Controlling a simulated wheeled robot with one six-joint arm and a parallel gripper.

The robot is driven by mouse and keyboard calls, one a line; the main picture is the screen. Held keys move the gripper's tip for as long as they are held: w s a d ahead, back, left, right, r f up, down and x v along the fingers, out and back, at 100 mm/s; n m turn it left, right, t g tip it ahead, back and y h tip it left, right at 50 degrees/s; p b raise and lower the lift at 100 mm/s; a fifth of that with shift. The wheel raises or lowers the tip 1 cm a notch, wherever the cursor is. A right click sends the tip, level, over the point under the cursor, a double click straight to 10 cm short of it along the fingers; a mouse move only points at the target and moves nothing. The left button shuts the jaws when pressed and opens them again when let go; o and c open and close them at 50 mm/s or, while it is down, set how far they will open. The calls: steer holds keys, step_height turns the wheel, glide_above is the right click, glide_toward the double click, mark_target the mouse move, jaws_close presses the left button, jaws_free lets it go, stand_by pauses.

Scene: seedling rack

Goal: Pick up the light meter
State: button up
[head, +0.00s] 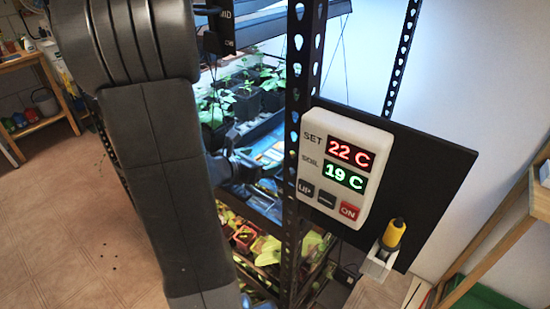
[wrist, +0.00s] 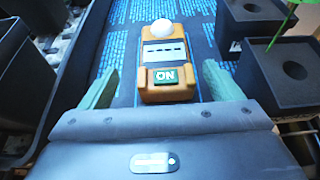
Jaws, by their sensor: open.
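The light meter (wrist: 169,65) is a small orange-brown box with a white dome at its far end, a small display and a dark green ON button. It lies on a dark blue mat printed with light text, upper middle in the wrist view. My gripper (wrist: 160,88) is open, with one greenish finger on each side of the meter's near end and a gap on both sides. The fingers do not touch it. In the head view my gripper (head: 238,165) reaches into the lit shelf, partly behind my arm; I cannot make out the meter there.
Black pots (wrist: 248,22) stand right of the meter, and another dark pot (wrist: 25,80) stands at left. In the head view, a perforated rack post (head: 292,150) and a white controller box (head: 345,165) reading 22 C and 19 C stand right of my gripper. A yellow-handled tool (head: 394,233) hangs below.

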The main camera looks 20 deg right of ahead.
mark_target(271, 158)
steer(key=shift+s+p+x, duration=0.1)
steer(key=shift+p+x, duration=0.2)
steer(key=shift+x, duration=1.2)
steer(key=shift+s+p+x, duration=0.15)
steer(key=shift+p+x, duration=0.15)
steer(key=shift+x, duration=1.2)
steer(key=shift+d+f, duration=0.1)
steer(key=shift+f, duration=0.05)
steer(key=c, duration=1.3)
